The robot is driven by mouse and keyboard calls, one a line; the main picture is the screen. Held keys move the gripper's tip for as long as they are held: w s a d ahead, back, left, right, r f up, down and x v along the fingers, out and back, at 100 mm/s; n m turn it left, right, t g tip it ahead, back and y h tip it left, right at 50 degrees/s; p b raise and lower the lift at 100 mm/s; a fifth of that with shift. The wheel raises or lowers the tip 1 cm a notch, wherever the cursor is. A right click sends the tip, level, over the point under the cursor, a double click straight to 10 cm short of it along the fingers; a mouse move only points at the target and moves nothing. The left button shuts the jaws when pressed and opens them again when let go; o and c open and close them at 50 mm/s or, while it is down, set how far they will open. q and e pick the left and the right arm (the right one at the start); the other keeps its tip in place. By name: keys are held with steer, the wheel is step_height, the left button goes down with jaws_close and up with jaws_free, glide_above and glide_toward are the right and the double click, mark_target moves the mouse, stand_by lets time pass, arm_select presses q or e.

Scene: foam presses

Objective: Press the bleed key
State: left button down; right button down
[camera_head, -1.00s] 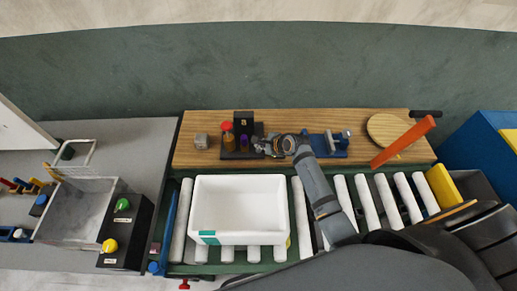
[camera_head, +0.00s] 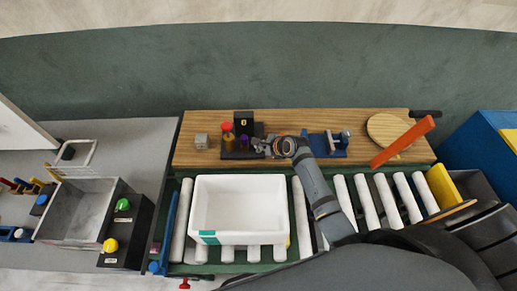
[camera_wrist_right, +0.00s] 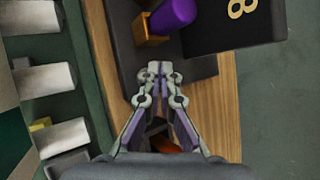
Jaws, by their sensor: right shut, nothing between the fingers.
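A dark fixture (camera_head: 230,154) on the wooden board carries a red-capped amber post (camera_head: 227,134), a purple-capped post (camera_head: 244,141) and an upright black block (camera_head: 243,122). No label reading "bleed" is legible, so I cannot tell which part is the bleed key. My right gripper (camera_head: 257,146) is shut and empty at the fixture's right side. In the right wrist view, its closed fingertips (camera_wrist_right: 160,67) are over the dark base, apart in the picture from the purple cap (camera_wrist_right: 173,14) on its brass body. The black block (camera_wrist_right: 232,22) bears a gold figure like an 8. My left gripper is out of view.
A grey cube (camera_head: 201,141) stands left of the fixture, and a blue clamp-like device (camera_head: 328,145) stands right of it. A white tub (camera_head: 240,178) sits on rollers in front. An orange bar (camera_head: 403,141) slants beside a round wooden disc (camera_head: 386,122).

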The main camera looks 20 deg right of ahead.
steer(key=shift+f, duration=0.55)
steer(key=shift+r, duration=0.1)
stand_by(0.5)
steer(key=shift+r+p, duration=0.9)
steer(key=shift+p, duration=0.3)
step_height(320, 180, up, 2)
steer(key=shift+r+p, duration=0.1)
steer(key=shift+p, duration=0.5)
steer(key=shift+r, duration=1.35)
